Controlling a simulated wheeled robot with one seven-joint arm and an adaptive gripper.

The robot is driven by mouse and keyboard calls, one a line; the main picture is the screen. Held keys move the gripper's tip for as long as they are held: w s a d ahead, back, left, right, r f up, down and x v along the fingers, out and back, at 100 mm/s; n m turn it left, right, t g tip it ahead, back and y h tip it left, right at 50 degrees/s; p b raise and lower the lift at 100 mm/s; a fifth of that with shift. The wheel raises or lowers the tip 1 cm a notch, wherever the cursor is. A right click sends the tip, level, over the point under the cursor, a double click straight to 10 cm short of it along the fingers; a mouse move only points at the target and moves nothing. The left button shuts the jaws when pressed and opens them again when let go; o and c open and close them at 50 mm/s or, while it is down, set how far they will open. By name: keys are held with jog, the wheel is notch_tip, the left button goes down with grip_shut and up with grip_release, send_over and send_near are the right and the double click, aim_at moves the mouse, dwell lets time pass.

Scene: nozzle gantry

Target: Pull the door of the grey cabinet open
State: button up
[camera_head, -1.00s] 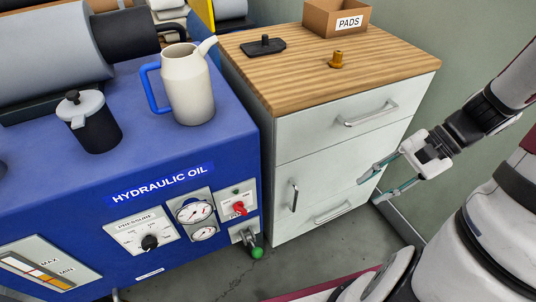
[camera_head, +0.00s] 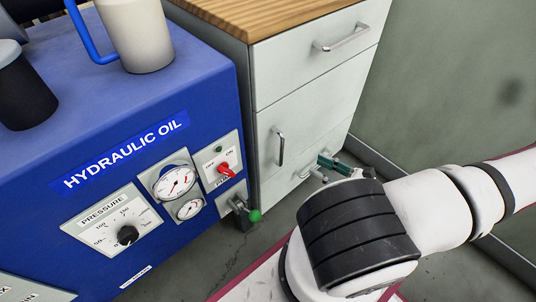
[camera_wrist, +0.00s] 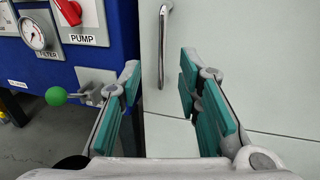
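The grey cabinet (camera_head: 318,78) stands right of the blue unit, under a wooden top. Its door (camera_head: 305,135) looks shut, flush with the front. The door's upright metal handle (camera_head: 281,148) is near its left edge. In the wrist view the handle (camera_wrist: 162,50) shows between and just beyond my two teal-padded fingers. My gripper (camera_wrist: 160,75) is open and empty, facing the door (camera_wrist: 225,50). In the head view my gripper (camera_head: 333,165) is in front of the cabinet, right of the handle, partly hidden by my arm. Contact with the handle cannot be told.
The blue hydraulic unit (camera_head: 150,155) is close on the left, with a red pump switch (camera_head: 226,169) and a green-knobbed lever (camera_head: 254,215). A drawer handle (camera_head: 343,37) is above the door, and a low panel below it. Grey floor lies in front.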

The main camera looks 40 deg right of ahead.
jog(key=h, duration=0.1)
jog(key=b, duration=0.3)
send_over(281, 163)
jog(key=shift+w+d+f+m, duration=0.2)
jog(key=shift+w+f+m, duration=0.1)
jog(key=shift+f+m, duration=0.1)
jog(key=shift+c, duration=0.3)
grip_shut()
